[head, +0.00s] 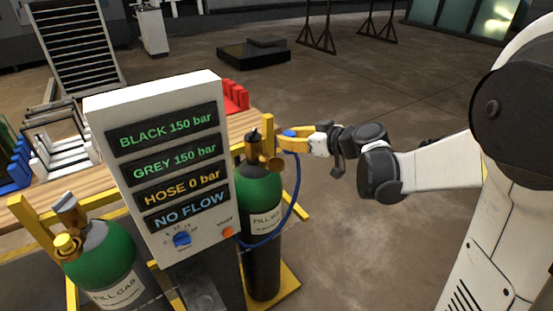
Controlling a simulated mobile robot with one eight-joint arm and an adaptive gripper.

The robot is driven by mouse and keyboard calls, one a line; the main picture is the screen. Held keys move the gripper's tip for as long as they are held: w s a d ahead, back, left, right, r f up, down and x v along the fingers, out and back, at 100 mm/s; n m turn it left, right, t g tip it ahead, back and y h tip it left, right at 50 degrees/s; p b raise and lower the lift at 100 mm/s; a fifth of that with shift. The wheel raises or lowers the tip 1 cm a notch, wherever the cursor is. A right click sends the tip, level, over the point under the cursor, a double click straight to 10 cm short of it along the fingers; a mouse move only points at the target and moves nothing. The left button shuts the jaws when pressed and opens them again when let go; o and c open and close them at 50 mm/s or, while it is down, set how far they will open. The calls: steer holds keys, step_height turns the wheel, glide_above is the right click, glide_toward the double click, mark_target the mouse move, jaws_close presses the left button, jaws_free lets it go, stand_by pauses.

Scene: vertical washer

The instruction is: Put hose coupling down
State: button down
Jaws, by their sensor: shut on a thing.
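My gripper (290,138) has yellow fingers and is at the valve of the right cylinder. It is shut on the hose coupling, which is mostly hidden between the fingers; a small blue part (289,133) shows there. A blue hose (297,190) hangs from the gripper and loops down to the lower right of the display box. The right cylinder (260,187) has a green shoulder, a black body and a brass valve (252,147). I cannot tell whether the coupling touches the valve.
The display box (165,195) reads black 150 bar, grey 150 bar, hose 0 bar, no flow. A second green-topped cylinder (103,262) stands at the lower left. A wooden bench (238,124) with red, white and blue racks is behind. The floor to the right is clear.

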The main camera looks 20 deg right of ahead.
steer(key=w+a+f, duration=0.1)
steer(key=w+a+f+b, duration=0.1)
steer(key=a, duration=0.1)
steer(key=shift+f, duration=0.15)
step_height(320, 180, down, 4)
steer(key=shift+f+b, duration=0.1)
steer(key=shift+b, duration=0.9)
steer(key=c, duration=1.2)
jaws_free()
steer(key=shift+o, duration=0.2)
